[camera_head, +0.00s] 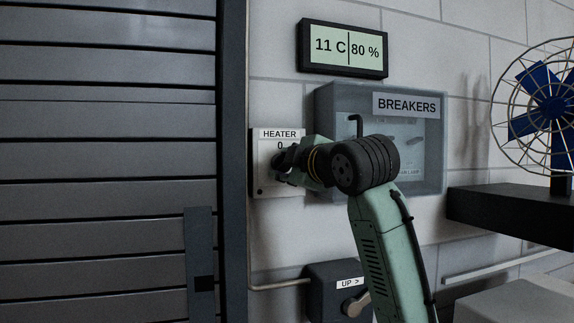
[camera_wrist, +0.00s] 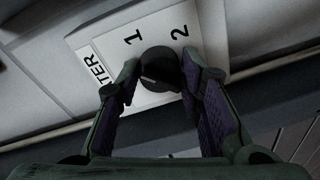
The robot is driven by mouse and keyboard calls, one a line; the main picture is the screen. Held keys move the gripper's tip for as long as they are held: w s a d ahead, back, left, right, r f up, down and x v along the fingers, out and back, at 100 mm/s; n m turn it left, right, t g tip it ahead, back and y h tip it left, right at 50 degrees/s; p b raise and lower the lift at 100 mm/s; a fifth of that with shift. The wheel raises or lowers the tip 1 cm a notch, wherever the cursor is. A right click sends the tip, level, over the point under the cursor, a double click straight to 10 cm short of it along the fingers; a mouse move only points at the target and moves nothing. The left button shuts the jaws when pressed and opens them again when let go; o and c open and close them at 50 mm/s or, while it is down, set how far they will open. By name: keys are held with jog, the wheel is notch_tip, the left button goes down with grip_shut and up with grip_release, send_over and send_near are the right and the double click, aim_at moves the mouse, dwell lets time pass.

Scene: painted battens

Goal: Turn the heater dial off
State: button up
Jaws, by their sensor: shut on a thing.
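The heater panel (camera_head: 262,180) is a white plate on the wall, marked HEATER with a 0 at its top. In the wrist view the panel (camera_wrist: 110,45) shows the numbers 1 and 2. The black round dial (camera_wrist: 160,68) sits between my gripper's two fingers, which touch or nearly touch its sides. My gripper (camera_wrist: 158,82) is shut on the dial. In the head view my gripper (camera_head: 283,160) covers most of the panel and hides the dial, so I cannot tell its setting.
A grey BREAKERS box (camera_head: 428,150) is right of the panel, behind my arm. A display (camera_head: 343,48) hangs above. A dark box marked UP (camera_head: 325,285) with a lever is below. A slatted shutter (camera_head: 105,130) stands left. A fan (camera_head: 550,105) is on a dark shelf (camera_head: 510,205) at right.

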jog(key=shift+r+n+h, duration=0.1)
jog(key=shift+n+h, duration=0.2)
jog(key=shift+n, duration=1.8)
jog(key=shift+r+n+h, duration=0.1)
jog(key=shift+n+h, duration=0.2)
jog(key=shift+n, duration=1.8)
jog(key=o, duration=1.2)
jog(key=shift+a, duration=0.1)
jog(key=shift+c, duration=0.2)
jog(key=shift+s, duration=0.1)
jog(key=v, duration=1.2)
